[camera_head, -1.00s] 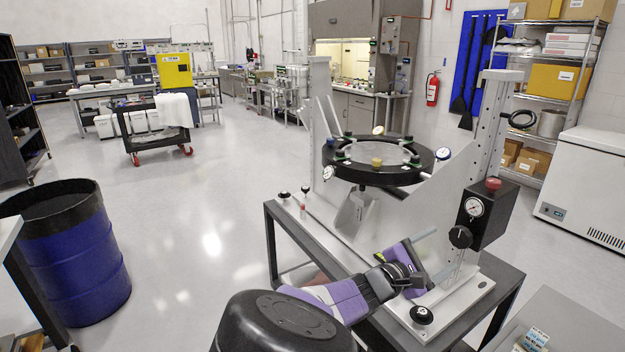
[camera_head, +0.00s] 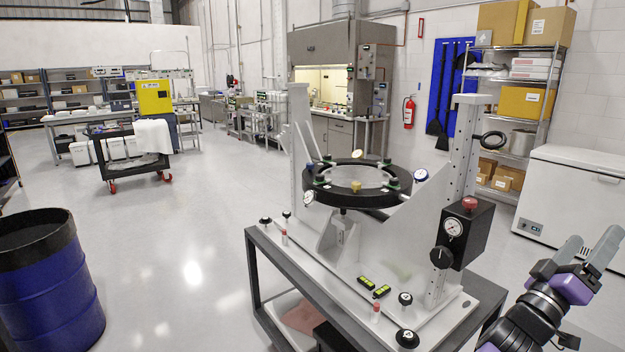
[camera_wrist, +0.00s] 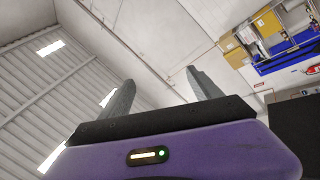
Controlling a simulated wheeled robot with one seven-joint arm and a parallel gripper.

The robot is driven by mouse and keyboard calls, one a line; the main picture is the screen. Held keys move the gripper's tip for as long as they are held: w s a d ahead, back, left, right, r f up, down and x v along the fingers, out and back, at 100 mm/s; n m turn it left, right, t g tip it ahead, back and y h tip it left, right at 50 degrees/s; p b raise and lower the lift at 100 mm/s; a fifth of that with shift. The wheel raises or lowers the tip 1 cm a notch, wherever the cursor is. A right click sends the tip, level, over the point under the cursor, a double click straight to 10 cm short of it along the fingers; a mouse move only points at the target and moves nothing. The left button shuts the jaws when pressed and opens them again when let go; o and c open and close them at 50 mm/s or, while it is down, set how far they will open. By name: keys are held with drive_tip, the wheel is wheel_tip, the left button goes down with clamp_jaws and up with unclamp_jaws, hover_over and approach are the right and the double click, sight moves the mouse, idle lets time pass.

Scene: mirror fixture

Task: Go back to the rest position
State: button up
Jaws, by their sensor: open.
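My gripper (camera_head: 588,250) is at the lower right of the head view, to the right of the mirror fixture and apart from it. Its two grey fingers point up and are spread, with nothing between them. The wrist view shows the open fingers (camera_wrist: 158,95) against the ceiling and upper wall. The mirror fixture (camera_head: 330,262) stands on a dark-framed cart (camera_head: 252,285). Its black ring (camera_head: 348,198) holds a round, clear disc (camera_head: 357,177) lying level. A black gauge box (camera_head: 463,232) is on its right upright.
A blue drum (camera_head: 48,280) stands at the left. A white chest freezer (camera_head: 575,200) and a wire shelf (camera_head: 512,125) with boxes are behind my gripper at the right. A black cart (camera_head: 130,165) stands farther back. The floor between drum and fixture is clear.

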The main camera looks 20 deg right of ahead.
drive_tip(key=s+a+r+n+t+y, duration=0.2)
drive_tip(key=a+r+n+t, duration=0.35)
drive_tip(key=t, duration=0.75)
drive_tip(key=a+n+t+y, duration=0.3)
drive_tip(key=a+t+y, duration=0.4)
drive_tip(key=a+y, duration=0.2)
drive_tip(key=s+a+f+g+y, duration=0.1)
drive_tip(key=s+a+f+y, duration=0.25)
drive_tip(key=a+f, duration=0.3)
drive_tip(key=s+a+f+g+y+b, duration=0.1)
drive_tip(key=s+a+f+y, duration=0.2)
drive_tip(key=a+f+y, duration=0.3)
drive_tip(key=s+a+f+g+y, duration=0.2)
drive_tip(key=s+a+f+y, duration=0.1)
drive_tip(key=a+f, duration=0.35)
drive_tip(key=s+a+f+m+g, duration=0.1)
drive_tip(key=s+a+f+g, duration=0.2)
drive_tip(key=s, duration=0.5)
drive_tip(key=s+a+f+m+g+b, duration=0.1)
drive_tip(key=s+a+f, duration=0.3)
drive_tip(key=s+f, duration=0.4)
drive_tip(key=shift+s+a+f+m+g, duration=0.25)
drive_tip(key=shift+s+a+m+g, duration=0.3)
drive_tip(key=shift+g, duration=0.35)
